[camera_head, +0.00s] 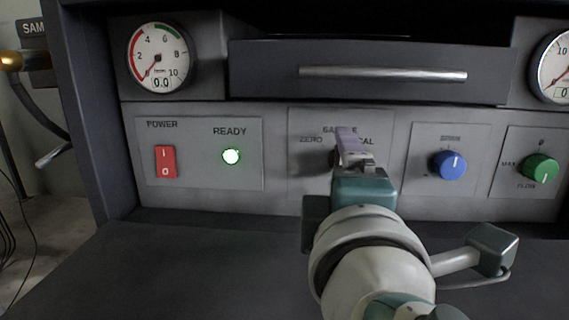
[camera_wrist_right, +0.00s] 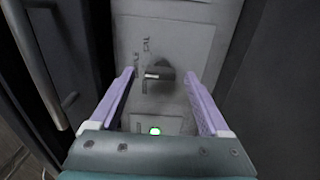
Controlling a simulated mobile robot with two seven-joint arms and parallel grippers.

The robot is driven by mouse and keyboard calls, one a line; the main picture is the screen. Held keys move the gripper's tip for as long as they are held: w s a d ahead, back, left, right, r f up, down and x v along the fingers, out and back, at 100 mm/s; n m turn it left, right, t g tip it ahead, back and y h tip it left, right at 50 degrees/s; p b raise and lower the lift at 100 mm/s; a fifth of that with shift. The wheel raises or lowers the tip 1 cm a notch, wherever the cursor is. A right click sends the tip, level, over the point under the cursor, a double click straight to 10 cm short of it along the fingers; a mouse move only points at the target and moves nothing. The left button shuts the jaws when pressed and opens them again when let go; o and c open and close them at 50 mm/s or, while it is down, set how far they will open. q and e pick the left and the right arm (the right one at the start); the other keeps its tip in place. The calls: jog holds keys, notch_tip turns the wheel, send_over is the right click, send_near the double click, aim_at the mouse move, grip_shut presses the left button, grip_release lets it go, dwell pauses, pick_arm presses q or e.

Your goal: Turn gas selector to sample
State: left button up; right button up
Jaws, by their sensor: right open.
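The gas selector is a dark knob (camera_wrist_right: 160,82) on a light panel plate in the right wrist view, with CAL and SAMPLE lettering beside it. In the head view its plate (camera_head: 300,180) carries ZERO, SAMPLE and CAL labels, and the knob is mostly hidden behind my right gripper (camera_head: 350,145). In the wrist view the right gripper (camera_wrist_right: 163,100) is open, its two purple fingers on either side of the knob with gaps visible. A pale mark shows on the knob, but I cannot tell its exact setting. My left gripper is not in view.
A red power switch (camera_head: 165,162) and a lit green READY lamp (camera_head: 231,156) are left of the selector. A blue knob (camera_head: 450,165) and a green knob (camera_head: 541,168) are right. A drawer handle (camera_head: 383,74) juts out above. Dark surface (camera_head: 200,265) below is clear.

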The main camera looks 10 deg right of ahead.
jog(key=v, duration=0.8)
jog(key=shift+s+a, duration=0.1)
jog(key=shift+s, duration=0.25)
jog(key=shift+r, duration=0.1)
